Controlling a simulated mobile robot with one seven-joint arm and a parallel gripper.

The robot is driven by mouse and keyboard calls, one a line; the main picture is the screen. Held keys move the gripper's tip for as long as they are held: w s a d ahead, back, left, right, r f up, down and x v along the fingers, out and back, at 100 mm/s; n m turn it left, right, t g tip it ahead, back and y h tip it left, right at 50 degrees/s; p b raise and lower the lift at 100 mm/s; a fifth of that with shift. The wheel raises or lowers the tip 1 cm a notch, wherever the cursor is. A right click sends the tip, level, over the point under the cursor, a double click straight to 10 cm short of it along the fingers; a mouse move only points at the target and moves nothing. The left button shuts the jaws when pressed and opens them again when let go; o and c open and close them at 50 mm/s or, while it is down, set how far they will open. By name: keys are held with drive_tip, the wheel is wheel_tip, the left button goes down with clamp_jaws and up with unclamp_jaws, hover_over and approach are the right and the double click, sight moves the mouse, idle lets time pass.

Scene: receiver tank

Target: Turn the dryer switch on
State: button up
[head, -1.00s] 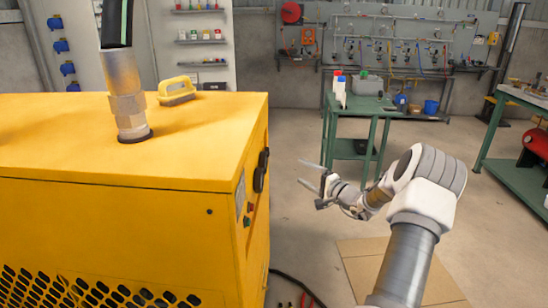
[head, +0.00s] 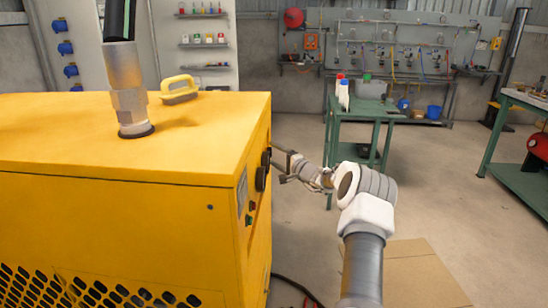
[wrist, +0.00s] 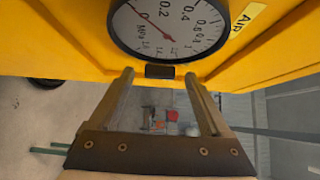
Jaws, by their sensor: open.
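The yellow dryer (head: 120,232) fills the left of the head view. Its right side carries a black-rimmed gauge (head: 262,170), with a small red button and a green button (head: 249,219) lower down. In the wrist view the gauge (wrist: 168,22) is large and close, above my gripper (wrist: 158,76). A small dark block (wrist: 160,71) shows below the gauge between the fingertips; I cannot tell if it is the switch. In the head view my gripper (head: 276,160) is beside the dryer's right side, open, holding nothing. Contact with the panel cannot be told.
A green table (head: 365,116) with bottles is behind my arm. A cardboard sheet (head: 415,272) and a dark cable lie on the floor. Open floor is at the right.

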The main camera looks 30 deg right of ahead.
drive_tip(key=shift+w, duration=0.35)
clamp_jaws()
idle(0.3)
